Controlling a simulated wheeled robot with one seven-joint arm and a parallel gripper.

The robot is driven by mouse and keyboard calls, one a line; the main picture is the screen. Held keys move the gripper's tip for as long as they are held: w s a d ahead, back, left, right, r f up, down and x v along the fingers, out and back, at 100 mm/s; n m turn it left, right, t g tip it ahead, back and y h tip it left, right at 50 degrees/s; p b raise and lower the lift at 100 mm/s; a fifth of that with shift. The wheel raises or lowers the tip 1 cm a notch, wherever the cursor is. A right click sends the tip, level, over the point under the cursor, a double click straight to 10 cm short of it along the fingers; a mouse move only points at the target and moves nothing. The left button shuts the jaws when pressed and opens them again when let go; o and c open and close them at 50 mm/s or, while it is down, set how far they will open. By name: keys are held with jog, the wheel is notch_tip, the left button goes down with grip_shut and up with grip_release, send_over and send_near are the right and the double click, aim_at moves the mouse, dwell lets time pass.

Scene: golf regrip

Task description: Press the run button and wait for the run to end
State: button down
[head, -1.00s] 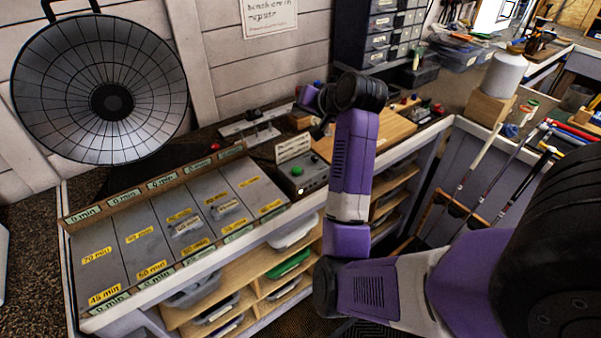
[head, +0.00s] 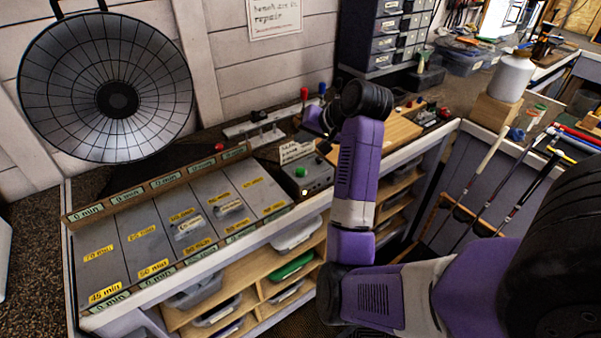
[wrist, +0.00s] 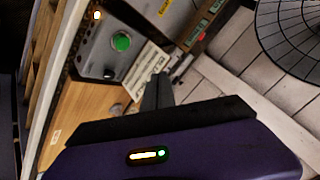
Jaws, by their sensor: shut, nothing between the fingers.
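The run button is a round green button (head: 300,172) on a grey control box (head: 318,184) at the right end of the grey sloped panel. The lamp also shows on the box front in the head view (head: 305,191). My gripper (head: 318,126) is above and behind the box, apart from the button. In the wrist view its dark fingers (wrist: 157,88) are together, empty, to the lower right of the button.
A card with writing (head: 296,151) stands behind the box, close to my fingers in the wrist view. A metal clamp fixture (head: 258,130) lies behind the panel. A wooden board (head: 395,138) is right of the box. A large round reflector (head: 60,85) stands left.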

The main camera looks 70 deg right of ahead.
jog(key=b, duration=0.6)
send_over(303, 172)
notch_tip(303, 172, down, 7)
jog(key=shift+r, duration=0.1)
jog(key=shift+f, duration=0.45)
jog(key=shift+f, duration=0.1)
dwell(1.2)
jog(key=shift+f, duration=0.3)
jog(key=shift+f+b, duration=0.3)
jog(key=shift+f, duration=0.25)
dwell(0.7)
jog(key=shift+r, duration=0.1)
jog(key=shift+r+p, duration=0.9)
jog(key=shift+p, duration=0.25)
